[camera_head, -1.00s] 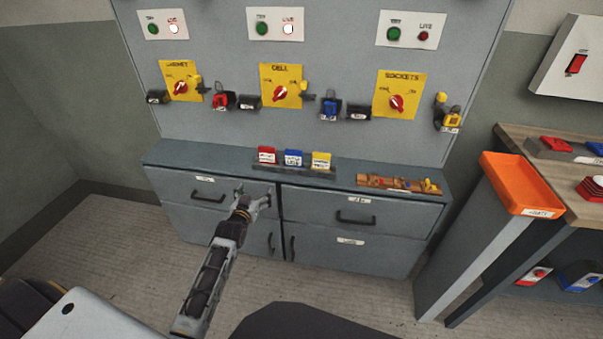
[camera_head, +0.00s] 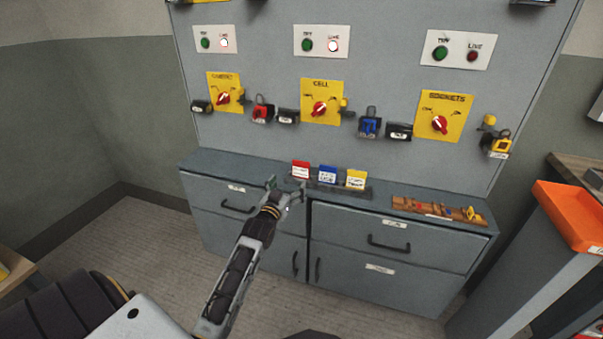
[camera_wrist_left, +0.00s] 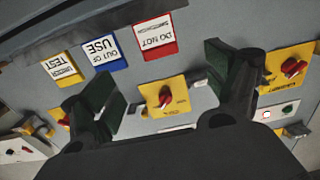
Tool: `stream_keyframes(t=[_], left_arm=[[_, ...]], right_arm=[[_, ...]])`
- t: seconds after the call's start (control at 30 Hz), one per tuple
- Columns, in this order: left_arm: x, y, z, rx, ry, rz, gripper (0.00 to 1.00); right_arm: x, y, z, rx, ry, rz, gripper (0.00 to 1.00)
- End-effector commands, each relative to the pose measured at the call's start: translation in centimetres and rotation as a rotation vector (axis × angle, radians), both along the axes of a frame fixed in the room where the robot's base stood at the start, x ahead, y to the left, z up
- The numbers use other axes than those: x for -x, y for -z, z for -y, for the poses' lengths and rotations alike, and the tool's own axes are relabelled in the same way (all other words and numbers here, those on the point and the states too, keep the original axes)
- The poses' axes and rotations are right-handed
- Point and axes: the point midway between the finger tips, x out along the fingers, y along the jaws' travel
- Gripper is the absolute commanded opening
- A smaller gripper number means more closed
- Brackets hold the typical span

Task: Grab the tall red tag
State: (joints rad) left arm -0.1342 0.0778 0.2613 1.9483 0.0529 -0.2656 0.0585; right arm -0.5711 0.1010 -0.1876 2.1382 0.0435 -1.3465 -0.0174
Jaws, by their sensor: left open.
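The red tag (camera_head: 300,170) stands upright at the left end of a row of three tags in a dark rack on the cabinet top. It has a white label and also shows in the left wrist view (camera_wrist_left: 155,36), upside down, reading "DO NOT" with smaller text. A blue tag (camera_head: 327,174) and a yellow tag (camera_head: 355,179) stand to its right. My left gripper (camera_head: 285,186) is open and empty, in front of the cabinet's top edge, just left of and nearer than the red tag. Its pads (camera_wrist_left: 158,88) are wide apart in the left wrist view. My right gripper is not in view.
The grey cabinet (camera_head: 215,168) has drawers with handles below. A wooden block with small items (camera_head: 437,209) lies on its top at right. Padlocks and yellow switch plates (camera_head: 322,102) are on the panel behind. An orange tray (camera_head: 570,213) stands at far right.

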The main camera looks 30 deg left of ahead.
Motion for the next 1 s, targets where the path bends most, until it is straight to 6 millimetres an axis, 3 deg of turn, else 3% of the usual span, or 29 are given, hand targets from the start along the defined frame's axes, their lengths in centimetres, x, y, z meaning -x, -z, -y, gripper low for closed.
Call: stream_keyframes(t=[0.57, 1.0], left_arm=[[-3.7, 0.1, -0.9, 0.000, 0.000, 0.000, 0.88], [-7.2, 0.1, -1.7, -0.001, 0.000, 0.001, 0.88]], right_arm=[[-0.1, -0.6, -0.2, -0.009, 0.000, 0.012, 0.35], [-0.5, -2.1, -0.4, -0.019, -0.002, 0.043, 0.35]])
